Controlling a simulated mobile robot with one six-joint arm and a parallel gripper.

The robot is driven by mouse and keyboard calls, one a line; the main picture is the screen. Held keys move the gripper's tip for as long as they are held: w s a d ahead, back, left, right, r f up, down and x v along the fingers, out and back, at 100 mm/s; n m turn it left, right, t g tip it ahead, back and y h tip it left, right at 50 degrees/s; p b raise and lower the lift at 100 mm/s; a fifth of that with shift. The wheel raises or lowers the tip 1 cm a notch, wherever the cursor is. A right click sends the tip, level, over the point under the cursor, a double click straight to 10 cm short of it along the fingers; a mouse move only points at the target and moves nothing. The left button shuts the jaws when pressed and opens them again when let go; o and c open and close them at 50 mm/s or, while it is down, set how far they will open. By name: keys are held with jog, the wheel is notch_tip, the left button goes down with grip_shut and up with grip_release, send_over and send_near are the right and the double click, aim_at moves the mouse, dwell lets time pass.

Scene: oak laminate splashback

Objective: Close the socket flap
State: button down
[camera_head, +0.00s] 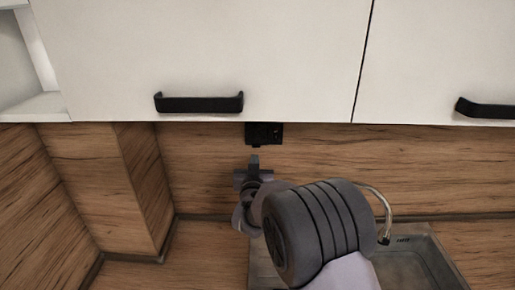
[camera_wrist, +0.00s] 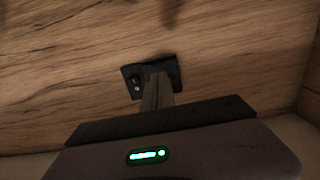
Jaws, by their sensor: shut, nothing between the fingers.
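The black socket (camera_head: 264,133) is on the wood splashback, just under the wall cabinet's lower edge. In the wrist view the dark socket plate (camera_wrist: 131,81) shows behind my fingers, with a small light spot on its left part. I cannot make out the flap clearly or tell how far open it is; my fingers hide the plate's middle. My gripper (camera_head: 254,158) is shut and empty, pointing up just below the socket in the head view. In the wrist view the shut fingers (camera_wrist: 157,84) overlap the socket; I cannot tell whether they touch it.
White wall cabinets (camera_head: 205,55) with black handles (camera_head: 199,103) overhang the socket closely. A sink (camera_head: 415,262) with a curved tap (camera_head: 383,206) is at the lower right. A wood-clad corner column (camera_head: 105,185) stands at the left. The splashback right of the socket is bare.

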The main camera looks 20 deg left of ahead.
aim_at(256, 143)
jog(key=x, duration=0.6)
jog(key=shift+p, duration=0.45)
jog(key=shift+w+f+b, duration=0.1)
jog(key=shift+b, duration=0.2)
jog(key=shift+w+r+t+b, duration=0.2)
jog(key=shift+w+t+b, duration=0.25)
jog(key=shift+b, duration=1.8)
